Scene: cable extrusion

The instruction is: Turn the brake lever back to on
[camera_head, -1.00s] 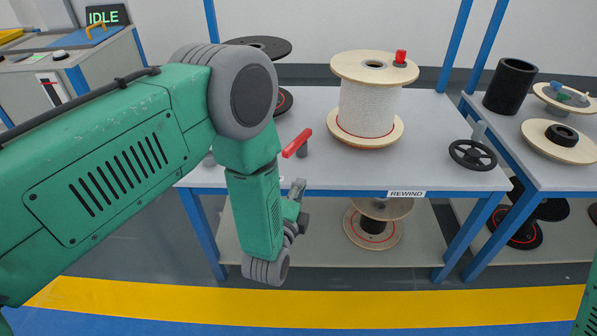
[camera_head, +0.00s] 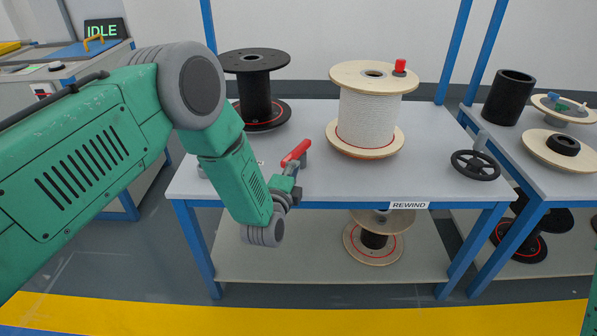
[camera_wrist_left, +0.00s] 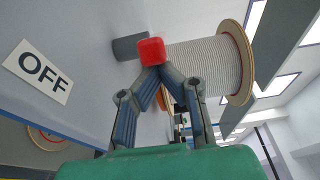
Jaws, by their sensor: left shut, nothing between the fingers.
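The brake lever (camera_head: 296,152) has a red handle on a dark post near the front left of the rewind table. The handle slants from lower left to upper right in the head view. In the left wrist view, the handle's red end (camera_wrist_left: 151,50) is seen nearly end-on, with a grey cylinder beside it. My left gripper (camera_head: 292,175) is shut and empty, just in front of and below the handle. Its fingertips (camera_wrist_left: 158,72) converge right at the red end; I cannot tell whether they touch. An OFF label (camera_wrist_left: 38,72) lies to the left. My right gripper is out of view.
A white-wound spool (camera_head: 368,115) stands behind and right of the lever, a black reel (camera_head: 255,90) behind and left. A black handwheel (camera_head: 475,165) is at the table's right. The table's front middle (camera_head: 400,180) is clear. A display (camera_head: 103,30) reads IDLE.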

